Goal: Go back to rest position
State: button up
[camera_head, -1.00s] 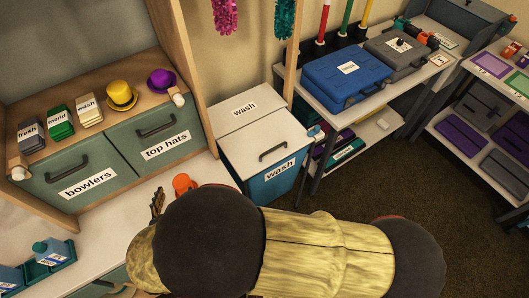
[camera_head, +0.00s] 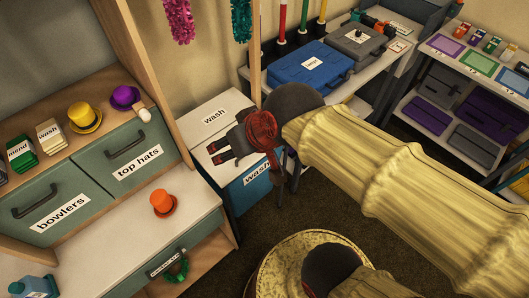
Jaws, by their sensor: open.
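My gripper (camera_head: 214,154) is at the middle of the head view, in front of the lid of the white wash bin (camera_head: 217,110). Its dark fingers point left, stand apart and hold nothing. My yellow-sleeved arm reaches to it from the right side. An orange top hat (camera_head: 163,201) stands upright on the white counter (camera_head: 100,235), below and left of my gripper and apart from it.
Drawers marked bowlers (camera_head: 55,207) and top hats (camera_head: 137,157) are at left, with a yellow hat (camera_head: 84,116) and purple hat (camera_head: 124,97) above. A blue case (camera_head: 312,65) lies on the back table. Dark floor (camera_head: 300,215) is open at centre.

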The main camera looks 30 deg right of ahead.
jog(key=s+d+g+h, duration=0.1)
jog(key=s+d+h, duration=0.1)
jog(key=s+d, duration=0.3)
jog(key=shift+s+d+f+m, duration=0.3)
jog(key=shift+d+m, duration=0.1)
jog(key=shift+d, duration=0.1)
jog(key=shift+c, duration=0.2)
